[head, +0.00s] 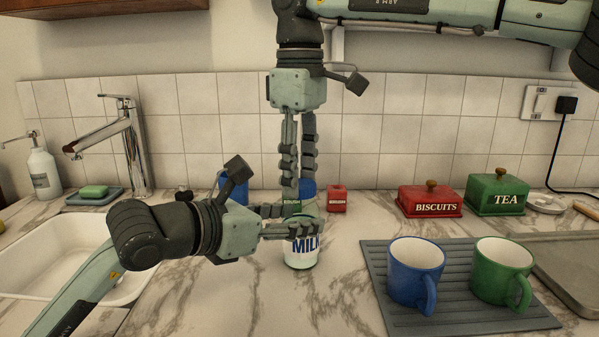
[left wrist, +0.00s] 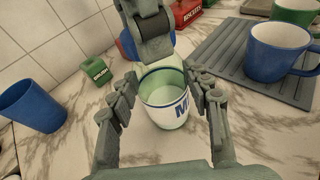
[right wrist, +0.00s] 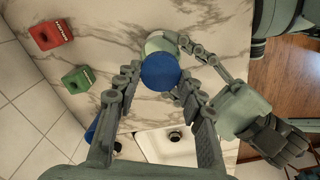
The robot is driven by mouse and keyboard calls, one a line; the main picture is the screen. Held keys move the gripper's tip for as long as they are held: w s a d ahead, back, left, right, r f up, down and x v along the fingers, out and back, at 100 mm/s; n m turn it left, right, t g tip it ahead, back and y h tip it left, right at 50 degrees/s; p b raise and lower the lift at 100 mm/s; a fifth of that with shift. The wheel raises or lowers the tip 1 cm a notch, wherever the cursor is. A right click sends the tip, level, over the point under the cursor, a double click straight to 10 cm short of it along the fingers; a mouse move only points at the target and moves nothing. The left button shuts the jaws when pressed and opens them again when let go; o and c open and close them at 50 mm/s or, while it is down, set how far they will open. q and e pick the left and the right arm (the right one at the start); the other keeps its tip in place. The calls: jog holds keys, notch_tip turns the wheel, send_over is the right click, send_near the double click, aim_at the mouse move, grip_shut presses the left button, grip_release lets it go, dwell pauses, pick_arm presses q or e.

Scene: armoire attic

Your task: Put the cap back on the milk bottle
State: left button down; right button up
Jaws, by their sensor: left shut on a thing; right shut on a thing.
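The milk bottle (head: 301,258) is white with blue MILK lettering and stands upright on the counter. My left gripper (head: 292,220) is shut around its upper part from the left. The left wrist view shows the bottle (left wrist: 165,112) between the fingers, its round mouth open and pale green inside. My right gripper (head: 299,180) points down from above and is shut on the blue cap (head: 308,187). The cap also shows in the right wrist view (right wrist: 160,72), between the fingertips and overlapping part of the bottle (right wrist: 157,43). In the head view the cap is higher than the mouth and apart from it.
A blue cup (left wrist: 32,106) and small green (left wrist: 97,70) and red (head: 337,199) boxes stand behind the bottle. Blue (head: 413,275) and green (head: 500,272) mugs stand on a grey mat (head: 377,262) at right. The sink (head: 50,245) is at left. The counter in front is clear.

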jog(key=o, duration=0.7)
jog(key=shift+r, duration=2.25)
jog(key=shift+c, duration=0.5)
